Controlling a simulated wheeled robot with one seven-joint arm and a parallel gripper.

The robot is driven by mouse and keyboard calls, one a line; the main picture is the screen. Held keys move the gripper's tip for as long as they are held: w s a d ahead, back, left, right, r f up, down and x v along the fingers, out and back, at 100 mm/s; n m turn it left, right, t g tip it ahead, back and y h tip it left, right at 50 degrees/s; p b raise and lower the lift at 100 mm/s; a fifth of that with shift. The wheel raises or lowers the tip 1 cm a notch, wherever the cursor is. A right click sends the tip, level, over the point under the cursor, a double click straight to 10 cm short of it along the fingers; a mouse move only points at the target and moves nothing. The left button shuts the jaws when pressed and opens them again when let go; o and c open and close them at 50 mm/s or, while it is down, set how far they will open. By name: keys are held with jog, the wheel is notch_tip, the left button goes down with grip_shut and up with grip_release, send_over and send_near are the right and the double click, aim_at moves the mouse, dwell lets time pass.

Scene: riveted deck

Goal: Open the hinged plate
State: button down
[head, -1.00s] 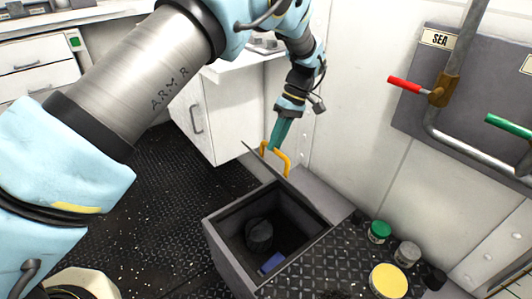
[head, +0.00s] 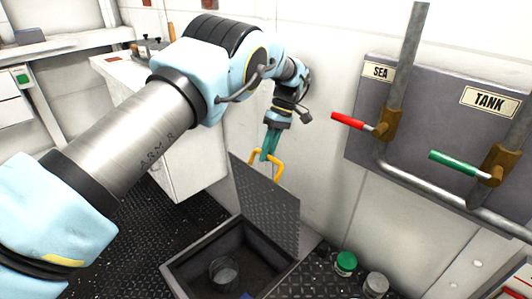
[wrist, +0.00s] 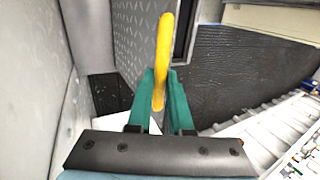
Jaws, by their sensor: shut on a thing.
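The hinged plate (head: 268,205) is a dark tread-patterned lid, standing raised and tilted over the grey box (head: 180,275) in the head view. A yellow handle (head: 281,166) sits at its upper edge. My gripper (head: 269,157) has teal fingers shut on this handle. The wrist view shows the yellow handle (wrist: 164,45) between my fingertips (wrist: 165,92), with the plate's patterned face (wrist: 115,30) beside it.
A grey wall panel (head: 365,115) carries pipes, a red-handled SEA valve (head: 350,121) and a green-handled TANK valve (head: 455,163). A green-topped jar (head: 346,263) and a grey jar (head: 376,284) stand right of the box. A white cabinet (head: 180,150) stands behind left.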

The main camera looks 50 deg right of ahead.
jog(key=shift+s+f, duration=0.2)
jog(key=shift+f, duration=0.15)
jog(key=c, duration=1.1)
grip_release()
jog(key=shift+o, duration=1.3)
jog(key=shift+r, duration=0.15)
jog(key=shift+w, duration=0.1)
jog(key=shift+r, duration=0.15)
notch_tip(320, 180, up, 10)
jog(key=b, duration=0.1)
